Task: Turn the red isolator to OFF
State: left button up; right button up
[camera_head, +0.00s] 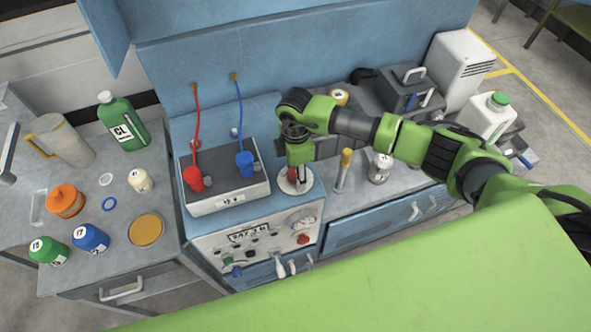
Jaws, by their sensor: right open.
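My right gripper (300,178) reaches in from the right and points down over a round white plate (296,188) on top of the blue cabinet. It is open. A small red part (291,175) shows on that plate, right at the fingers; it looks like the isolator's knob, mostly hidden by the gripper. I cannot tell whether the fingers touch it or which way it points. Another red knob (303,239) is on the cabinet's front panel, below a round gauge. My left gripper is not in view.
Left of the gripper, a grey-topped box (215,205) holds red and blue fittings with hoses. A yellow-topped tool (344,170) and a metal can (379,168) stand to the right. Bottles and caps sit on the left bench (120,190).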

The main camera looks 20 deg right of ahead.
jog(key=shift+c, duration=1.2)
jog(key=c, duration=0.9)
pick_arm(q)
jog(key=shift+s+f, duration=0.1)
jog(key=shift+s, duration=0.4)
pick_arm(e)
jog(key=shift+o, duration=0.2)
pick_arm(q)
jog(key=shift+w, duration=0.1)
